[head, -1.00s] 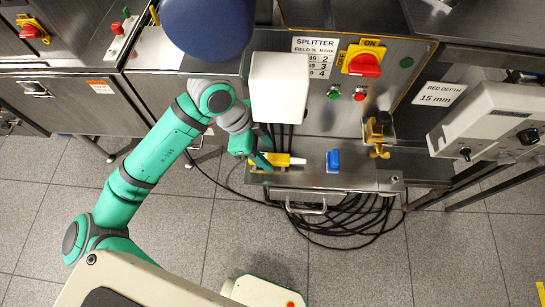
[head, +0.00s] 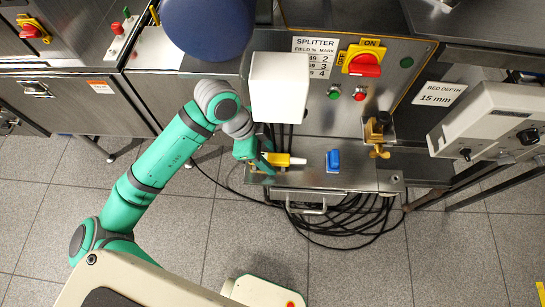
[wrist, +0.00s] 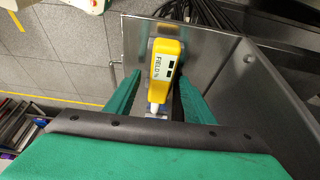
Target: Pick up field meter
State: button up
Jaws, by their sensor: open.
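The field meter (wrist: 165,66) is a yellow handheld device with a "FIELD %" label and dark display squares. It lies on the steel shelf in the head view (head: 281,159), with its pale tip pointing right. My gripper (wrist: 158,78) is open, with a green finger on each side of the meter's line and visible gaps between them and it. In the head view my gripper (head: 262,163) is at the meter's left end, hiding part of it. Whether a finger touches the meter cannot be told.
A blue block (head: 333,161) sits on the shelf (head: 350,182) right of the meter. A white box (head: 279,87) hangs just above. A brass fitting (head: 378,138) stands farther right. Black cables (head: 345,215) hang below the shelf near a handle.

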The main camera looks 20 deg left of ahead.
aim_at(275, 157)
grip_shut()
jog(key=shift+r, duration=0.1)
dwell(0.3)
jog(key=shift+r, duration=0.5)
jog(key=r, duration=0.3)
jog(key=shift+a, duration=0.2)
jog(key=s+a, duration=0.2)
jog(key=a, duration=0.6)
jog(key=s+a, duration=0.3)
jog(key=a, duration=0.6)
